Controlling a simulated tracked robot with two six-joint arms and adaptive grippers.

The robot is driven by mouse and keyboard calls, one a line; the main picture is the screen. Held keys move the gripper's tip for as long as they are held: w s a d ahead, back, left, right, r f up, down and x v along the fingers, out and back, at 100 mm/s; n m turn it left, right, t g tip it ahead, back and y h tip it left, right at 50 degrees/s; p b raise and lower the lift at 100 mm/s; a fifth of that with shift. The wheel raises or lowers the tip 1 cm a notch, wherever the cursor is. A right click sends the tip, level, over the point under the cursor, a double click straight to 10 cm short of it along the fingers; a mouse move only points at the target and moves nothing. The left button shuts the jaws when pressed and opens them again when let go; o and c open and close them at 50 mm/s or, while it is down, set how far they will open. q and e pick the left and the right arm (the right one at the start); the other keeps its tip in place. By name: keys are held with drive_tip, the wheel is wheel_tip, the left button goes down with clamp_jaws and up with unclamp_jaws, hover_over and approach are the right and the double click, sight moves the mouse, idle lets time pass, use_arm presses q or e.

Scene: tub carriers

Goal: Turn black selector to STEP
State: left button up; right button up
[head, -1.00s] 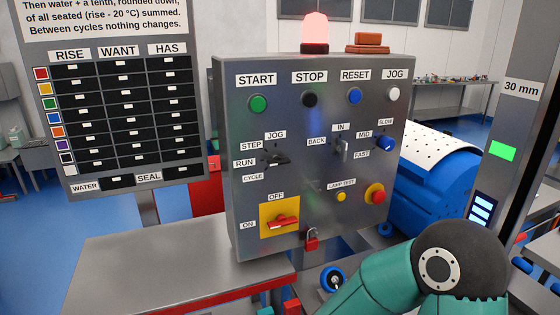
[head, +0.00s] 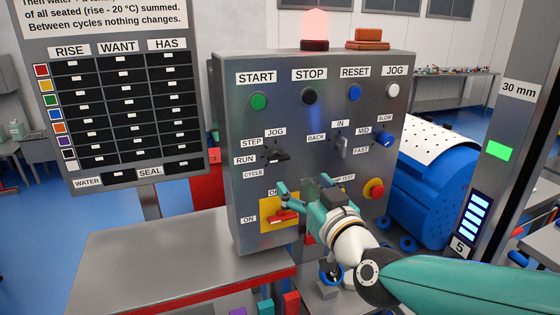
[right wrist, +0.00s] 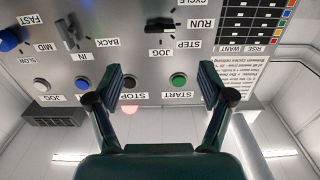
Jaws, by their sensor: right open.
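The black selector (head: 277,157) is on the upright grey control panel (head: 235,130), with the labels JOG, STEP, RUN and CYCLE around its left side. Its handle lies nearly level, in line with the RUN label. It also shows upside down at the top of the right wrist view (right wrist: 161,24). My right gripper (head: 304,188) is open and empty in front of the panel, lower than the selector and a little to its right. In the right wrist view its two fingers (right wrist: 163,82) stand wide apart, with the selector beyond them. My left gripper is not in view.
The red OFF/ON switch (head: 283,217) on its yellow plate is partly behind my right gripper. A grey lever (head: 341,146) and a blue knob (head: 384,139) are right of the selector. A grey table (head: 160,260) stands at lower left. A red lamp (head: 315,28) tops the panel.

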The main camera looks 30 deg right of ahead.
sight(280, 159)
drive_tip(key=p+x, duration=0.2)
drive_tip(key=x, duration=1)
drive_tip(key=shift+w+d, duration=0.1)
drive_tip(key=shift+w, duration=0.2)
drive_tip(key=shift+f, duration=0.1)
